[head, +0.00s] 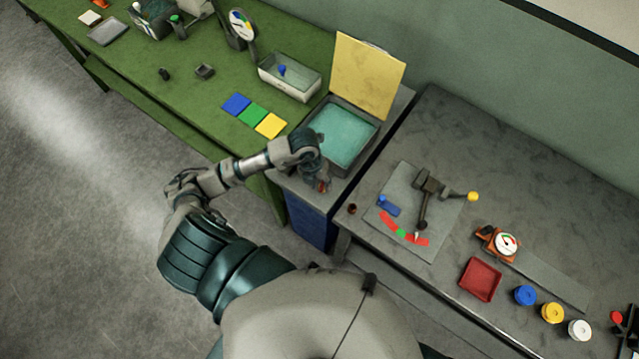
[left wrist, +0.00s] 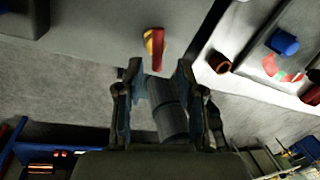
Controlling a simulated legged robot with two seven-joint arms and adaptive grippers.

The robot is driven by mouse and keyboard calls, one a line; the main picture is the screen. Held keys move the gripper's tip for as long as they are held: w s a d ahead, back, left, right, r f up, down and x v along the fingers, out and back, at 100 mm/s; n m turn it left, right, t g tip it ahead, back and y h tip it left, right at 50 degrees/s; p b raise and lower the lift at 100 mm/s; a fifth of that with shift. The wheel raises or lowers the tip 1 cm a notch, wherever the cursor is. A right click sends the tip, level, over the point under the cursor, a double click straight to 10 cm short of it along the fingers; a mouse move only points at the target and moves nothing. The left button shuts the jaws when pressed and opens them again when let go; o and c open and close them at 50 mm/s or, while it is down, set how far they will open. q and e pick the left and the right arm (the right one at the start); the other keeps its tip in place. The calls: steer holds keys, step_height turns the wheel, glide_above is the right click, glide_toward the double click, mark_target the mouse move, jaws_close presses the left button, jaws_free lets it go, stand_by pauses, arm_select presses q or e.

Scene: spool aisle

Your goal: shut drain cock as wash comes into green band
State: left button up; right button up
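A basin (head: 376,112) of teal wash (head: 342,137) stands between the two benches, with a yellow panel upright behind it. The drain cock, with a red handle (head: 322,186), is on the basin's near side. In the left wrist view the red handle (left wrist: 157,50) shows beside a yellow part. My left gripper (head: 318,177) is at the cock and partly hides it. In the left wrist view its fingers (left wrist: 160,69) are apart, with the handle just beyond the tips and not gripped. No green band shows on the basin. My right gripper is out of view.
A grey plate (head: 438,214) on the right bench bears a lever and a red-green-red arc (head: 402,232). A dial gauge (head: 506,244), a red tray (head: 480,279) and several coloured spools are farther right. The green bench (head: 180,100) holds blue, green and yellow cards and a white bin (head: 290,82).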

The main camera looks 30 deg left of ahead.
arm_select(q)
steer(key=shift+d+f, duration=0.25)
steer(key=shift+f, duration=0.4)
steer(key=shift+a, duration=0.4)
steer(key=shift+a+f, duration=0.15)
steer(key=shift+a, duration=0.15)
jaws_close()
steer(key=shift+w, duration=0.1)
steer(key=shift+d, duration=0.45)
steer(key=m+b, duration=0.2)
steer(key=m, duration=0.1)
steer(key=shift+w+a+f+g, duration=0.1)
steer(key=shift+a+g, duration=0.15)
steer(key=shift+g, duration=0.05)
steer(key=shift+a+m+b, duration=0.25)
steer(key=shift+m+b, duration=0.05)
steer(key=shift+m, duration=0.4)
steer(key=shift+d+r, duration=0.2)
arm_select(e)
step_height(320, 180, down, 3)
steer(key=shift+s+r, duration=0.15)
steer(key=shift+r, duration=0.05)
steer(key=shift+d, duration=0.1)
